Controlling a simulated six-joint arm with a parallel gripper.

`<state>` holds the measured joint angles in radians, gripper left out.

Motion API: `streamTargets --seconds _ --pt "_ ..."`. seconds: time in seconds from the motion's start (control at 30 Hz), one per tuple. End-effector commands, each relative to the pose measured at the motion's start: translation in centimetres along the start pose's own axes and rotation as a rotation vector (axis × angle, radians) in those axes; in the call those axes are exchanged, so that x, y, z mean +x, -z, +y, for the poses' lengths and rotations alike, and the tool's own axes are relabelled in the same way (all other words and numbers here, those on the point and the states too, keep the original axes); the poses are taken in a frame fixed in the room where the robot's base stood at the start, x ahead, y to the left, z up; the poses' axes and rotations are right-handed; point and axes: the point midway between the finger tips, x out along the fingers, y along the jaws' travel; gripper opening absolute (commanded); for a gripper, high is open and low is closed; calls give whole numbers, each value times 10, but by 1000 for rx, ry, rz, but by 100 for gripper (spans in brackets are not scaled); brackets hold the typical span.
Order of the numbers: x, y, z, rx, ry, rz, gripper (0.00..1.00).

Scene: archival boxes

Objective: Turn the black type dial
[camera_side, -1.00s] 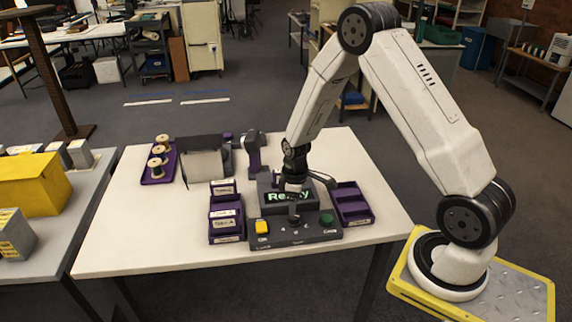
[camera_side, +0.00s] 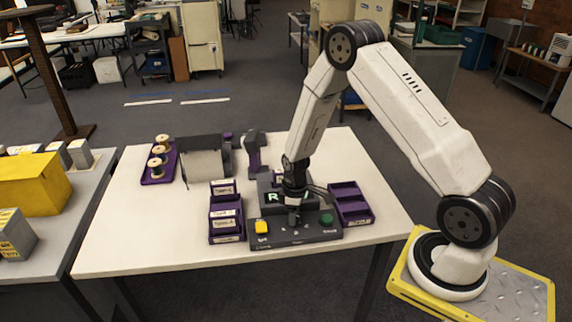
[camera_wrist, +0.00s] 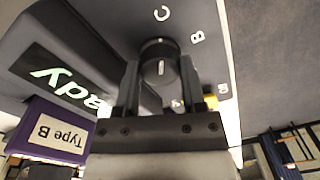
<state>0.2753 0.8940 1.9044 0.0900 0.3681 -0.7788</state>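The black type dial (camera_wrist: 159,66) is a round knob with a white pointer line on its top, seen in the wrist view. White letters C, B and a partly hidden mark stand around it on the dark console panel. My gripper (camera_wrist: 159,78) points down at the dial, with one finger on each side of it. The fingers are spread; whether they touch the knob is unclear. In the side view my gripper (camera_side: 294,214) is low over the middle of the console (camera_side: 320,234) and hides the dial.
A yellow button (camera_side: 262,227) and a green button (camera_side: 326,219) flank the gripper. A lit "Ready" screen (camera_wrist: 65,85) is close behind it. Purple trays (camera_side: 351,203) and a purple labelled bin (camera_side: 226,226) stand on either side of the console. The table's front is clear.

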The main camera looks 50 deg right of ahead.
Motion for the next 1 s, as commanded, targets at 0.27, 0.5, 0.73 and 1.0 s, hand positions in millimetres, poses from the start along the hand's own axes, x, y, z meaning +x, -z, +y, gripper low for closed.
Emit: streamTargets --seconds 0.27,0.5,0.73,1.0 --pt "0 0 0 7 1 -1 0" --pt "0 -1 0 65 1 0 0" --pt "0 -1 0 198 2 4 0" --pt "0 -2 -1 433 1 13 0"
